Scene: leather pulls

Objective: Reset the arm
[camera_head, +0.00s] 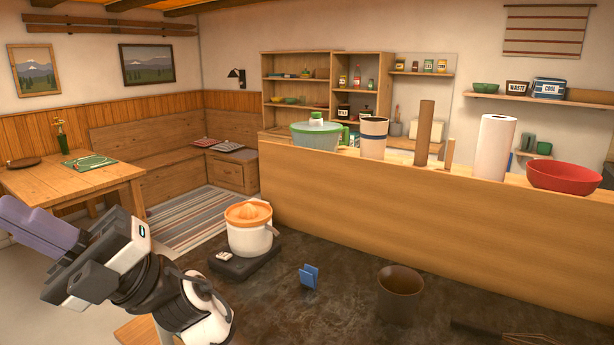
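My arm rises from the bottom edge at the lower left of the head view and leans up and to the left. My gripper (42,228) is at its far end, by the left picture edge, in front of the dining table. A purple-grey part shows there, partly cut off by the edge. I cannot tell whether it is a finger or something held. The fingertips are not clear, so I cannot tell open from shut.
A dark counter holds an orange-topped juicer (249,232) on a black base, a blue holder (309,275), a brown pot (399,294) and a whisk (520,335). A raised wooden ledge (430,215) behind bears a red bowl (563,177) and paper roll (494,147). A table (70,184) stands left.

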